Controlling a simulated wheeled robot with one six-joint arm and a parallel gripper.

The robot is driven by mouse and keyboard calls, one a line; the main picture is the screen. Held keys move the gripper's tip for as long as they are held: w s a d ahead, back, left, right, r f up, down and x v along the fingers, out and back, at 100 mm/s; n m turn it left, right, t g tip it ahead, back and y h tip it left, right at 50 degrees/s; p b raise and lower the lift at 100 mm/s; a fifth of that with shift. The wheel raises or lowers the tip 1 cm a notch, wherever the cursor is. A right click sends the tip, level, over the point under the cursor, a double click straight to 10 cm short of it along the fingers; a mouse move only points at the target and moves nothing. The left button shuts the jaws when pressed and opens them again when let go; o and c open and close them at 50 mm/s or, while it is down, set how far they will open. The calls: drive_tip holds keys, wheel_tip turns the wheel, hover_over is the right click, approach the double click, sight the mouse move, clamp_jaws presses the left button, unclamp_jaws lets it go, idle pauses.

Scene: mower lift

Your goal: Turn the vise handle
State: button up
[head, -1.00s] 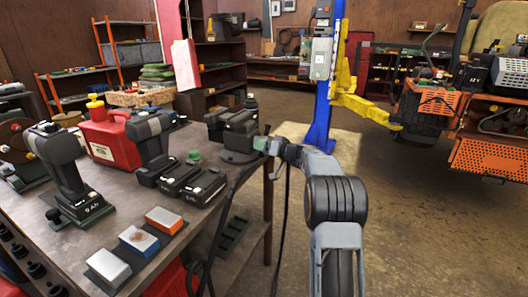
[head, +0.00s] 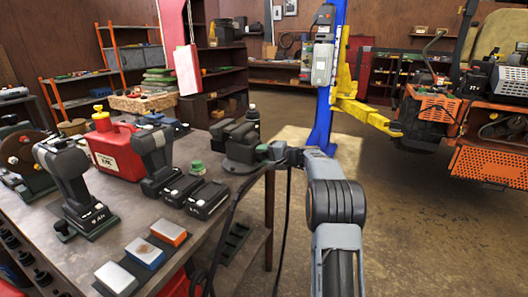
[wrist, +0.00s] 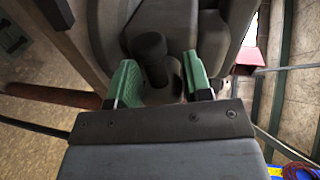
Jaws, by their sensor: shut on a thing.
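The dark grey vise (head: 240,142) stands at the right edge of the workbench in the head view. My gripper (head: 264,150) is at its right side, with its fingertips mostly hidden there. In the wrist view, the green fingers of my gripper (wrist: 160,84) stand either side of the dark vise handle (wrist: 151,55). The gripper is shut on the handle, though a dark round part below its end partly hides the contact. The body of the vise fills the space behind it.
The workbench (head: 215,222) holds a red can (head: 115,155), black power tools (head: 75,185), battery packs (head: 205,200) and small blocks (head: 143,250). A blue lift post (head: 325,120) with a yellow arm (head: 365,115) and an orange mower (head: 490,160) stand beyond. The floor at right is clear.

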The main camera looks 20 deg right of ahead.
drive_tip(key=m+p, duration=0.1)
drive_tip(key=p, duration=0.1)
drive_tip(key=r+m+y+p, duration=0.1)
drive_tip(key=m+p, duration=0.1)
drive_tip(key=m+g+p, duration=0.1)
drive_tip(key=m+p, duration=0.1)
drive_tip(key=shift+w+d+r, duration=0.1)
drive_tip(key=shift+r, duration=0.2)
drive_tip(key=m+p, duration=0.1)
drive_tip(key=m, duration=0.1)
drive_tip(key=m+y+p, duration=0.1)
drive_tip(key=p, duration=0.1)
drive_tip(key=m+p, duration=0.2)
drive_tip(key=shift+w+d+r+m+g+y, duration=0.25)
drive_tip(key=shift+d+r+m+g+y, duration=0.05)
drive_tip(key=shift+y, duration=0.1)
drive_tip(key=m+p, duration=0.2)
drive_tip(key=m, duration=0.1)
drive_tip(key=m+y+p, duration=0.1)
drive_tip(key=m, duration=0.1)
drive_tip(key=shift+w+d, duration=0.25)
drive_tip(key=shift+d, duration=0.05)
drive_tip(key=m, duration=0.4)
drive_tip(key=m+t, duration=0.1)
drive_tip(key=shift+w+d+f+m+y+p, duration=0.25)
drive_tip(key=shift+w+d+m+y+p, duration=0.05)
drive_tip(key=shift+m+y, duration=0.1)
drive_tip(key=shift+m, duration=0.3)
drive_tip(key=o, duration=0.9)
drive_tip(key=shift+d, duration=0.1)
